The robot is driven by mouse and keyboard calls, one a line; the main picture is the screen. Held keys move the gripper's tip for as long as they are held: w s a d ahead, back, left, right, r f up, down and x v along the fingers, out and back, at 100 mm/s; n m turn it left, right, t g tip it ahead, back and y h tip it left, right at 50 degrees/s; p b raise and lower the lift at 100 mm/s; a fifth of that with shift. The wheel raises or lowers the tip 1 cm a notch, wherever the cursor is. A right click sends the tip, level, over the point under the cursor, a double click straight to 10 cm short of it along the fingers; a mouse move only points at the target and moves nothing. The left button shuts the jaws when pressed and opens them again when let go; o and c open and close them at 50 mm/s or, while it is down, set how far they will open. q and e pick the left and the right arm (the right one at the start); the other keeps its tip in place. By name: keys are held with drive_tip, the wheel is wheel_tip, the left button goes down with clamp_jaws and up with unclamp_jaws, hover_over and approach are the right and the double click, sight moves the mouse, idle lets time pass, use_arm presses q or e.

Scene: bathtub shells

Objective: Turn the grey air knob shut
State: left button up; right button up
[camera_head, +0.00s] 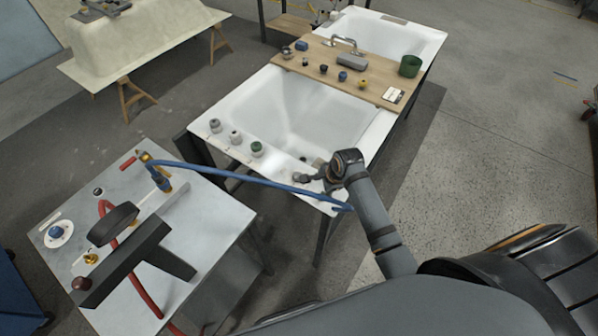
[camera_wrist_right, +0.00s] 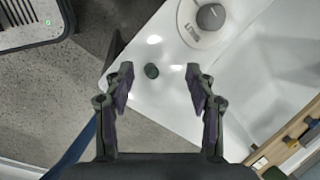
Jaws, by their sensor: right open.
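In the right wrist view a grey round knob (camera_wrist_right: 211,17) sits on a white round base with a small dark label, on the white tub shell's rim. It lies ahead and to the right of my right gripper (camera_wrist_right: 159,78), which is open and empty. A small dark green cap (camera_wrist_right: 151,71) shows between the fingertips; I cannot tell its distance from them. In the head view my right gripper (camera_head: 308,178) is over the near corner of the white tub shell (camera_head: 285,105) and partly covers what is there. My left gripper is not in view.
A wooden board (camera_head: 310,85) with fittings bridges the tubs. A blue hose (camera_head: 250,182) stretches from the steel table (camera_head: 205,235) towards my right arm.

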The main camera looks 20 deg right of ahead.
sight(298, 175)
drive_tip(key=w+a+r+m+y, duration=0.1)
drive_tip(key=w+a+r+m, duration=0.1)
drive_tip(key=w+r+m, duration=0.45)
drive_tip(key=w+a+f, duration=0.1)
drive_tip(key=f, duration=0.2)
drive_tip(key=w+f+m, duration=0.1)
drive_tip(key=f, duration=0.3)
drive_tip(key=w+a+f+m, duration=0.1)
drive_tip(key=f, duration=0.3)
drive_tip(key=shift+w+a+m+p, duration=0.1)
drive_tip(key=shift+a+m+p, duration=0.15)
drive_tip(key=shift+a+p, duration=0.05)
drive_tip(key=shift+r, duration=0.1)
drive_tip(key=c, duration=1.2)
drive_tip(key=shift+o, duration=0.2)
